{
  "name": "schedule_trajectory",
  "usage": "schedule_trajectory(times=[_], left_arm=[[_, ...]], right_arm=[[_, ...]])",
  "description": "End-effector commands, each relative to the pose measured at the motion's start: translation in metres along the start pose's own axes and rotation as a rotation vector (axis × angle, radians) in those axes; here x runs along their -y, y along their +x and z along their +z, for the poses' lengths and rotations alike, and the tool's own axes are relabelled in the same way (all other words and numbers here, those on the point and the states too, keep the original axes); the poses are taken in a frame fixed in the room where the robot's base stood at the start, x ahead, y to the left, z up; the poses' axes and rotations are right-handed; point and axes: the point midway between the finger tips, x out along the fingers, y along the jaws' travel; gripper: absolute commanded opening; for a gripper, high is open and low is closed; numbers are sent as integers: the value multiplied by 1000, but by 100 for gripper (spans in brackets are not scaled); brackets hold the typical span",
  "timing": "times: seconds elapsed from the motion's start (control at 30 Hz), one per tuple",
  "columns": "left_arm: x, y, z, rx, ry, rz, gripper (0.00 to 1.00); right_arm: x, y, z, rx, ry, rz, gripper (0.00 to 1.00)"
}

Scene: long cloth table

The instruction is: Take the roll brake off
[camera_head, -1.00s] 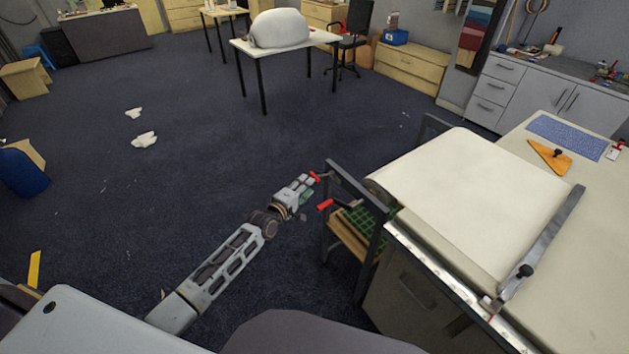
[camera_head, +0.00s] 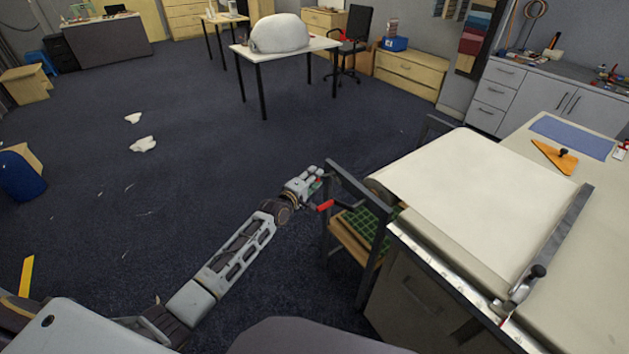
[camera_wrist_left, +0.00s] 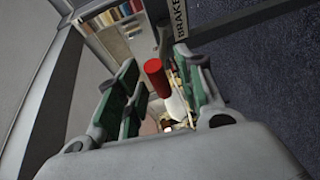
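The roll brake's red handle (camera_wrist_left: 156,78) shows in the left wrist view, beside a dark frame post with a label reading BRAKE (camera_wrist_left: 181,22). My left gripper (camera_wrist_left: 160,88) is open, its green-padded fingers on either side of the handle with a visible gap; I cannot tell whether either touches it. In the head view my left gripper (camera_head: 317,179) is at the dark roll stand (camera_head: 352,187), covering most of the brake handle. A second red handle (camera_head: 325,205) on a crank sits just below it. My right gripper is out of view.
Cream cloth (camera_head: 470,190) runs from the stand onto the long table (camera_head: 590,250), under a metal bar (camera_head: 550,245) with a black knob. A green grid item (camera_head: 365,222) lies on the stand's lower shelf. The floor left of the stand is clear near my arm.

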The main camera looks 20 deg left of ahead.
Motion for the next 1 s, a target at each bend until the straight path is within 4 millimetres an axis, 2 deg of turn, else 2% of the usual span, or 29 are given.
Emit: schedule_trajectory(times=[0.13,0.57,0.83,0.87,1.0], left_arm=[[0,5,0,0,0,0,37],[-1,7,0,0,0,0,37],[-1,7,0,0,0,0,2],[-1,7,0,0,0,1,0],[-1,7,0,0,0,1,0]], right_arm=[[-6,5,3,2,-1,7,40],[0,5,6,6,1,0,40],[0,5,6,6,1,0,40],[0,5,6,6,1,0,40],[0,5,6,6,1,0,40]])
